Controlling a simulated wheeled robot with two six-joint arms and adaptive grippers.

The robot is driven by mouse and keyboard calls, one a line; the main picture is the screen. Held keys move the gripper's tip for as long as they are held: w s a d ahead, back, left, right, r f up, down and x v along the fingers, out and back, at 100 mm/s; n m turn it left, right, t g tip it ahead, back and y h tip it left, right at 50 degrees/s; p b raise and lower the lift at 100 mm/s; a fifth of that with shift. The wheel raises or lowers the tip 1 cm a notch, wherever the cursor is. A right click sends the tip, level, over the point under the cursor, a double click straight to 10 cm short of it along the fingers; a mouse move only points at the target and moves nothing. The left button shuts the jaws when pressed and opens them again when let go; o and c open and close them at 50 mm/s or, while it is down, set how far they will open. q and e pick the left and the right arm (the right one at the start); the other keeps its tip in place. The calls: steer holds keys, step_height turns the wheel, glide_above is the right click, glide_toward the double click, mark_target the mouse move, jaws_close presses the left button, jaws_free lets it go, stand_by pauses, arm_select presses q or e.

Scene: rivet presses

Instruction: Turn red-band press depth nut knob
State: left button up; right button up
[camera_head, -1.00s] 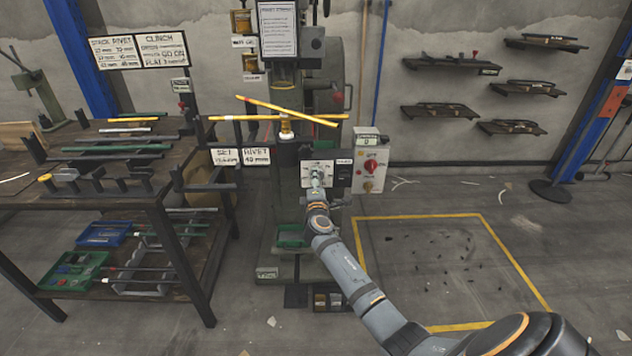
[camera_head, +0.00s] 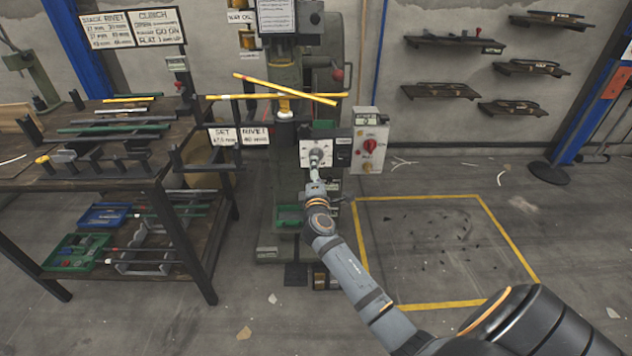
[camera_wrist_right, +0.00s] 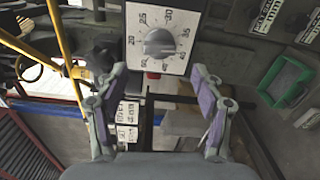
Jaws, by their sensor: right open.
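A round grey knob (camera_wrist_right: 159,43) sits on a white dial plate (camera_wrist_right: 185,15) with numbers, in the upper middle of the right wrist view. In the head view the dial plate (camera_head: 305,151) is on the front of the green press (camera_head: 285,195). My right gripper (camera_wrist_right: 156,76) is open, its purple-padded fingers apart, with the knob just beyond and between the fingertips. Nothing is between the pads. In the head view my right gripper (camera_head: 317,160) covers part of the dial. I cannot make out a red band on this press. My left gripper is not in view.
A control box (camera_head: 368,150) with a red knob stands right of the dial. Yellow bars (camera_head: 275,95) cross the press above it. A workbench (camera_head: 95,160) with bars and trays stands left. The yellow-outlined floor area (camera_head: 440,303) holds only small scraps.

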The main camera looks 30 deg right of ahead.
steer(key=v, duration=0.5)
steer(key=shift+s+a, duration=0.15)
steer(key=shift+s, duration=0.2)
